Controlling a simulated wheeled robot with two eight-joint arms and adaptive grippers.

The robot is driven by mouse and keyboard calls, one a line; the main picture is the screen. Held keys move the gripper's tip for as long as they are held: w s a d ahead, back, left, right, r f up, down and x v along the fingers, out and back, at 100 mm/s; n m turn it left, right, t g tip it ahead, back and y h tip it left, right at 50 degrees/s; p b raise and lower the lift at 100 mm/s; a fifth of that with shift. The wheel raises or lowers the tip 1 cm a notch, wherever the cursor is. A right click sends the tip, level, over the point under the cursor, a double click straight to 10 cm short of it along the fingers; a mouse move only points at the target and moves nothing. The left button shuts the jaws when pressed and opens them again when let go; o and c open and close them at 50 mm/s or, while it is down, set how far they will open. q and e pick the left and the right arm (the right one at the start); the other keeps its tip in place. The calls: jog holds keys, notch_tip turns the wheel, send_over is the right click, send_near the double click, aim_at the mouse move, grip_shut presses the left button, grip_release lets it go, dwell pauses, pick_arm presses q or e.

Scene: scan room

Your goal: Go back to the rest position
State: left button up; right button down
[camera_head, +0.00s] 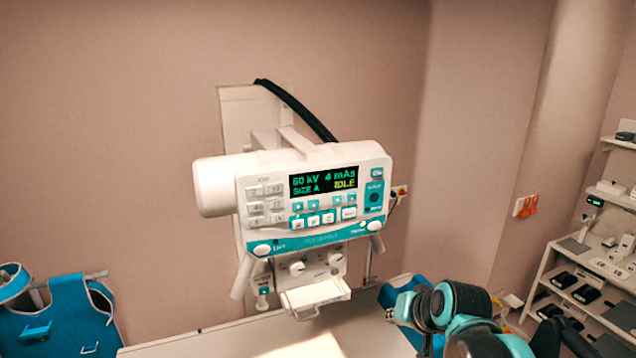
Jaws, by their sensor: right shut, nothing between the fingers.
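My right arm (460,304), teal and black, comes in at the bottom right in front of the table's right end. My right gripper (565,338) shows as a dark shape at the bottom edge, partly cut off; it is shut and holds nothing. It is apart from the x-ray unit. My left gripper and left arm are not in view.
A white and teal x-ray unit (315,205) hangs in the middle, its display reading 60 kV, 4 mAs, IDLE. Below it is a white table (230,338). A blue apron (60,318) hangs at left. A shelf rack (545,270) with small devices stands at right.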

jog(key=s+f+n+b, duration=0.1)
jog(key=s+f+b, duration=0.4)
jog(key=f, duration=0.8)
jog(key=s+f+n+h+b, duration=0.1)
jog(key=s+f+b, duration=0.5)
jog(key=f+b, duration=0.6)
jog(key=s+f+n+g+b, duration=0.1)
jog(key=s+f+b, duration=0.5)
jog(key=f, duration=0.9)
jog(key=shift+d+f+h+b, duration=0.2)
jog(key=shift+f+h+b, duration=0.1)
jog(key=shift+b, duration=0.85)
